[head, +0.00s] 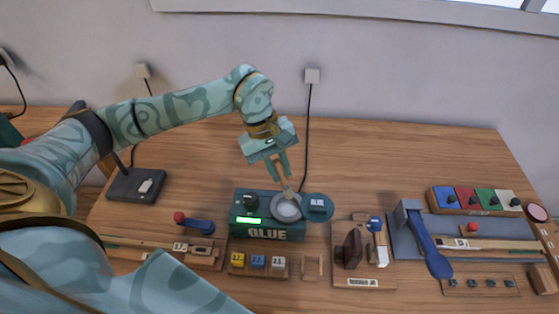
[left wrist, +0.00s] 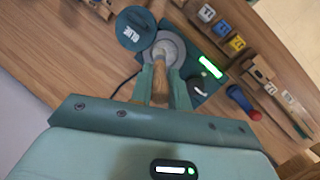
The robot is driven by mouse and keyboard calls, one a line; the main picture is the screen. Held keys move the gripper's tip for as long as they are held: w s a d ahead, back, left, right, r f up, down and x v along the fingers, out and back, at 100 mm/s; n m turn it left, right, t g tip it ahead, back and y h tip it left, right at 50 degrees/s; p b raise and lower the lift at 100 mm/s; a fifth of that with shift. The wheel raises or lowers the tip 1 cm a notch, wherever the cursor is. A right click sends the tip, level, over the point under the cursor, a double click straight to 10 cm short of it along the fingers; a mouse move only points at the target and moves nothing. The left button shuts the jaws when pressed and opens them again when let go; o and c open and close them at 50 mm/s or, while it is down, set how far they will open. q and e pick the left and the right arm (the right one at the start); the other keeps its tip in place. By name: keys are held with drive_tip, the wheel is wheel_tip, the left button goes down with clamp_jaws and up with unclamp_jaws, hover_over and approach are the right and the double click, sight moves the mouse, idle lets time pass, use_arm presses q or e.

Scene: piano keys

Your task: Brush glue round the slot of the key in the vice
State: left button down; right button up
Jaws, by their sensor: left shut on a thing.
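My left gripper (head: 283,172) is shut on a brush with a wooden handle (head: 288,191), pointing down at the round glue pot (head: 287,210). In the left wrist view the brush (left wrist: 160,72) sits between the fingers of my gripper (left wrist: 163,82). Its tip is over or in the pot (left wrist: 176,47); I cannot tell how deep. The pot is set in a teal GLUE box (head: 266,234). The key's slot is too small to make out. My right gripper is not in view.
The pot's round lid (head: 318,207) is open at its right. Numbered blocks (head: 258,262) stand in front of the box. A tool board (head: 364,282) and a blue-grey mat (head: 405,250) with a blue lever (head: 428,245) lie right. The table behind is clear.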

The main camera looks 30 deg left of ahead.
use_arm(q)
wheel_tip(320, 180, down, 6)
drive_tip(key=b, duration=0.4)
idle(0.6)
drive_tip(key=shift+f, duration=0.25)
drive_tip(key=shift+s+f+b, duration=0.1)
drive_tip(key=shift+f+b, duration=0.2)
drive_tip(key=shift+f, duration=0.1)
idle(1.2)
drive_tip(key=shift+r, duration=0.1)
drive_tip(key=shift+r+p, duration=2.4)
drive_tip(key=shift+r, duration=1.15)
drive_tip(key=shift+f, duration=0.1)
